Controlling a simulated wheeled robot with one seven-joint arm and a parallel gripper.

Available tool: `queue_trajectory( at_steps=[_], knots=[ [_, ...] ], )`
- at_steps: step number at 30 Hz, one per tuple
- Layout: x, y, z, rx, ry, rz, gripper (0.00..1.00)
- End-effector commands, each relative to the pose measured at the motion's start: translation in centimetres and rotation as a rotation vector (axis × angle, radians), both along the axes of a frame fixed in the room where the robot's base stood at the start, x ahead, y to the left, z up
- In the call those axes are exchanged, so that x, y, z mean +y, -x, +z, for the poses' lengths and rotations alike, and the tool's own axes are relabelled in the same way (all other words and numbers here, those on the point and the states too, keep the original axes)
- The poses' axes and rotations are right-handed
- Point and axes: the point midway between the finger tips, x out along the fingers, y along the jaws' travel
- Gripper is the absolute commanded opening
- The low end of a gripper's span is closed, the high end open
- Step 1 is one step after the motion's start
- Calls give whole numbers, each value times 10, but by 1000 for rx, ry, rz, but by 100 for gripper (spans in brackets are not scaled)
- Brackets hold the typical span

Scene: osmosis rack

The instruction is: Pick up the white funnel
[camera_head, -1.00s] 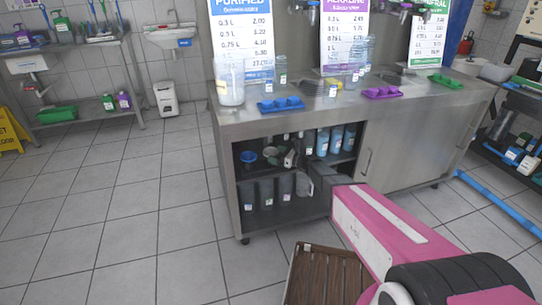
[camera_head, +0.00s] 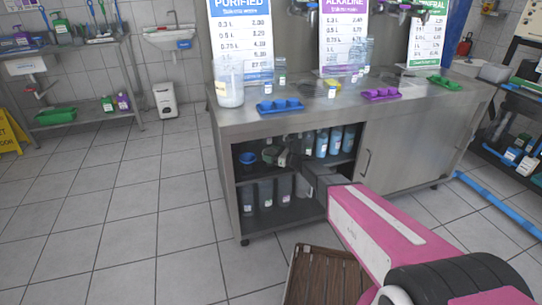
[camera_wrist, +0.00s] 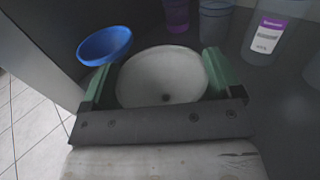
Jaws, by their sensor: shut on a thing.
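The white funnel (camera_wrist: 162,78) shows in the wrist view as a round, wide-mouthed bowl with a small dark hole at its bottom. My gripper (camera_wrist: 158,72) has its two green fingers on either side of the funnel, shut on it. In the head view my gripper (camera_head: 272,155) is inside the open upper shelf of the steel counter, and the funnel is small and hard to make out there.
A blue funnel (camera_wrist: 104,45) stands close to the left of the white one; it also shows in the head view (camera_head: 248,158). Labelled bottles (camera_wrist: 265,38) stand to the right. The cabinet's left wall (camera_wrist: 45,45) is near. A brown slatted crate (camera_head: 325,275) lies on the floor.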

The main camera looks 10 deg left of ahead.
Motion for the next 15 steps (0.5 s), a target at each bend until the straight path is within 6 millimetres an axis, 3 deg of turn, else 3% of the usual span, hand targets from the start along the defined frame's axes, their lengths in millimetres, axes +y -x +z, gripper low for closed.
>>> queue_trajectory(
  at_steps=[8,15],
  knots=[
    [-1,1,33,-2,0,0,63],
    [-47,12,32,0,0,-3,63]
  ],
)
